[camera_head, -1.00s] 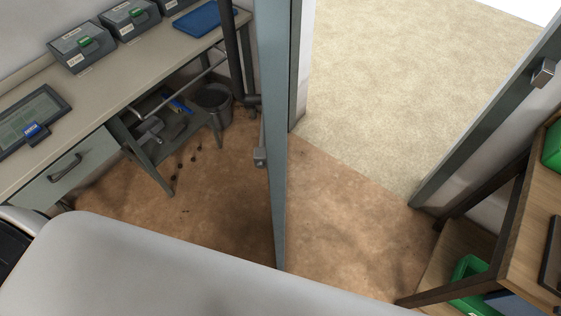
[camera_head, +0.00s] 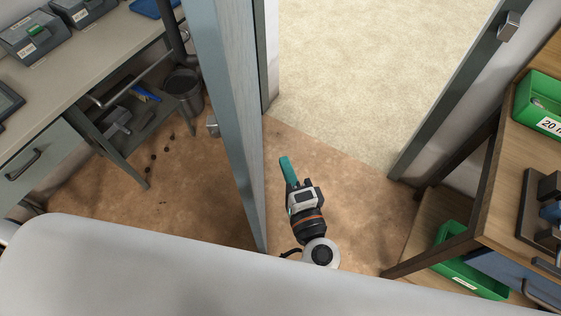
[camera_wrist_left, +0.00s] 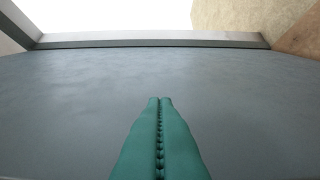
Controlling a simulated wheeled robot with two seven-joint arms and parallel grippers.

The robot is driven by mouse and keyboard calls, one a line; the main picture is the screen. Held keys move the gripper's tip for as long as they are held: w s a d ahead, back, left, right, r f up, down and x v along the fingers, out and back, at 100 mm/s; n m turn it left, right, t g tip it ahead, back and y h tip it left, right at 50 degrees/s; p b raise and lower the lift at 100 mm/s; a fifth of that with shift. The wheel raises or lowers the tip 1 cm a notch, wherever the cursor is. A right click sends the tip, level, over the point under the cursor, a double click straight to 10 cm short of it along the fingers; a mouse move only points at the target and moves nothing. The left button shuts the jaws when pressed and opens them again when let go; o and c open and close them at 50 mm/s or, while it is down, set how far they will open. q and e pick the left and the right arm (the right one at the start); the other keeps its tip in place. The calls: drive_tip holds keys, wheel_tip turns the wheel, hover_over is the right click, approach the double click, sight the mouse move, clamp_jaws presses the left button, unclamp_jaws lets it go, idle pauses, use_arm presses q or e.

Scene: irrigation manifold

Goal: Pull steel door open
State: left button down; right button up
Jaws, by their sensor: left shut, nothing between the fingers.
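The steel door (camera_head: 228,110) is a grey-blue panel seen almost edge-on in the head view, standing open into the room. A small metal fitting (camera_head: 212,127) shows at its left side. My left gripper (camera_head: 285,160) has teal fingers and is just right of the door, on the doorway side, empty. In the left wrist view the closed fingers (camera_wrist_left: 160,100) lie together before a broad grey-blue surface, which looks like the door's face (camera_wrist_left: 70,100). I cannot tell whether they touch it. My right gripper is out of view.
The open doorway leads to a pale floor (camera_head: 360,80). A door-frame post (camera_head: 445,95) and a wooden shelf unit (camera_head: 500,170) with green bins stand at the right. A workbench (camera_head: 75,85) and a bucket (camera_head: 185,92) are at the left. Brown floor lies between.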

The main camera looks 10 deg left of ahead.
use_arm(q)
drive_tip(key=w+a+p, duration=0.4)
drive_tip(key=w+a, duration=0.1)
drive_tip(key=a, duration=0.3)
drive_tip(key=shift+w, duration=0.4)
drive_tip(key=shift+d+f, duration=0.1)
